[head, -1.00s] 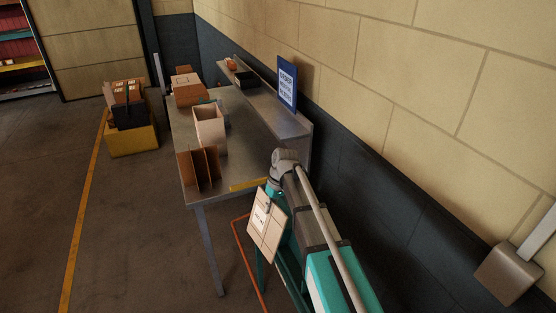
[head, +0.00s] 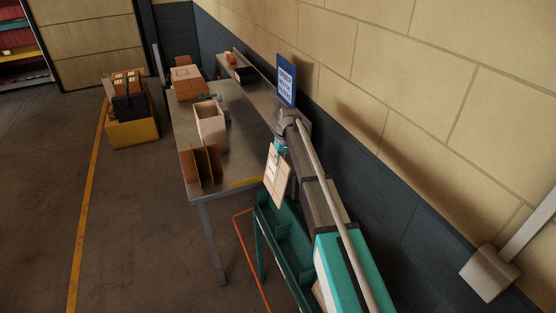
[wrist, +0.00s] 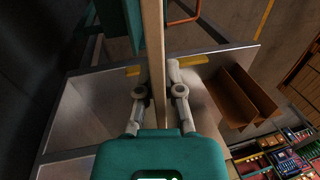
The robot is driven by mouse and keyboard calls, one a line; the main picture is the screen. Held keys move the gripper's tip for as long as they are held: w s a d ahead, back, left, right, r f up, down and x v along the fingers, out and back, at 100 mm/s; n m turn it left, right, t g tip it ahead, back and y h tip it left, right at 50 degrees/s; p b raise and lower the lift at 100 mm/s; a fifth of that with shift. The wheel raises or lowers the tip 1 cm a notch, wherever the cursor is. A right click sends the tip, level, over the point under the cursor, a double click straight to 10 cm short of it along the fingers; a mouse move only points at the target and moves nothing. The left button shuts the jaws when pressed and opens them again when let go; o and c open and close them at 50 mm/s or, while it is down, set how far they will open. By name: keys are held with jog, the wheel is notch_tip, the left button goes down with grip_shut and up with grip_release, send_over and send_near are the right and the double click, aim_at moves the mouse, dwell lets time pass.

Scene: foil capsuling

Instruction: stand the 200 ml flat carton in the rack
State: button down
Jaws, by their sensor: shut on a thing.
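The flat carton (head: 278,178) is a thin, pale tan panel with a white label, hanging upright beside the table's near right corner. My gripper (wrist: 158,92) is shut on it. In the wrist view the carton (wrist: 153,45) shows edge-on between the two fingers. The rack (head: 201,166), with upright brown dividers and open slots, stands at the near left corner of the metal table. It also shows in the wrist view (wrist: 240,97), right of the carton and apart from it. The carton's far face is hidden.
A tall open box (head: 211,124) stands behind the rack. A yellow strip (head: 246,182) marks the table's near edge. A teal cart (head: 277,240) stands below my arm. A raised shelf (head: 262,98) with a blue sign (head: 287,80) runs along the wall. The tabletop right of the rack is clear.

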dwell(0.3)
jog(key=w+d+b+x, duration=0.1)
jog(key=d+b+x, duration=0.2)
jog(key=b+x, duration=1.3)
jog(key=shift+f, duration=0.25)
dwell(0.8)
jog(key=c, duration=0.7)
grip_release()
jog(key=shift+d, duration=0.1)
